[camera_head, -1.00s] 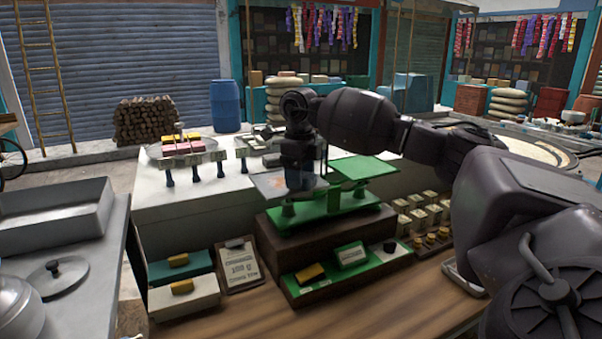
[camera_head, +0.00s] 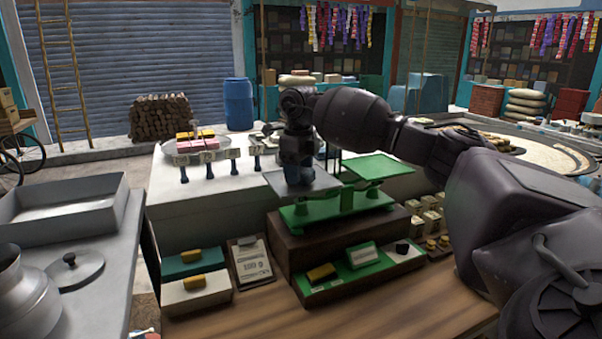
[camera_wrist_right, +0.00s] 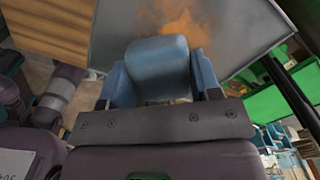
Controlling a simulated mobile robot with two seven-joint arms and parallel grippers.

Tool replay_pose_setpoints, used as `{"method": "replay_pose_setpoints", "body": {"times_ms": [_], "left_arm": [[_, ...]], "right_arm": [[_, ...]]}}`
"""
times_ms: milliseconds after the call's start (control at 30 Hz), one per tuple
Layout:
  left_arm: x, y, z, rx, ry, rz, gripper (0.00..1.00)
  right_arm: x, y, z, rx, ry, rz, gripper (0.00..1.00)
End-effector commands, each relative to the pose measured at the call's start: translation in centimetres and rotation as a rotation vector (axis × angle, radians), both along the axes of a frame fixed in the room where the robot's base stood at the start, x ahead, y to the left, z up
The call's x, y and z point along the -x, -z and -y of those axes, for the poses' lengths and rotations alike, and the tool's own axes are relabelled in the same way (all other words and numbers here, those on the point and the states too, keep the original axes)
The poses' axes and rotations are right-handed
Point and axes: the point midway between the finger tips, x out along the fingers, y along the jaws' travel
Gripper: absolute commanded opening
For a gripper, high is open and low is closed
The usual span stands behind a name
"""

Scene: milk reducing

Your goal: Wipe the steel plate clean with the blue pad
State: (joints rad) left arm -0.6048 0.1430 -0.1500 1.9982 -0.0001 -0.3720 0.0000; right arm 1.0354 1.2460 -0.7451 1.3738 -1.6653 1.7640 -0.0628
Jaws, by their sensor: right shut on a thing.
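The steel plate (camera_head: 325,181) is the grey square left pan of a green balance scale (camera_head: 335,209). In the right wrist view the plate (camera_wrist_right: 235,30) fills the upper part and carries an orange-brown smear (camera_wrist_right: 172,22) just beyond the pad. My right gripper (camera_head: 298,182) is over the plate, shut on the blue pad (camera_wrist_right: 157,62), which sits between its two blue fingers. Whether the pad presses on the plate is hard to tell. In the head view the gripper hides the smear. My left gripper is not in view.
The green right pan (camera_head: 377,167) stands close beside the plate. The scale rests on a brown block (camera_head: 285,235), with a green tray (camera_head: 345,284) of small items before it. A pot (camera_head: 22,300) and lid (camera_head: 75,270) are at left.

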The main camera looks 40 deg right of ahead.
Motion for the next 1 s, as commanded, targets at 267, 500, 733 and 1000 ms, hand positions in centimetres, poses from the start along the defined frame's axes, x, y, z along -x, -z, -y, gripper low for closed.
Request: {"method": "replay_pose_setpoints", "body": {"times_ms": [267, 500, 733, 1000], "left_arm": [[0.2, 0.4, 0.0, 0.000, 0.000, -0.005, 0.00], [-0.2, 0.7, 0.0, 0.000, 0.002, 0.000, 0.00], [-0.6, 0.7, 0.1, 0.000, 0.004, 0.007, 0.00], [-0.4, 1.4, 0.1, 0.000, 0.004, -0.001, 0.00]], "right_arm": [[-1.4, 0.1, 0.4, -0.002, 0.001, 0.001, 0.20], [-2.9, 0.3, 0.9, 0.000, 0.001, 0.001, 0.20], [-3.4, 0.4, 1.1, -0.001, 0.001, 0.000, 0.20], [-5.2, 0.4, 1.6, -0.001, 0.001, 0.000, 0.20]]}}
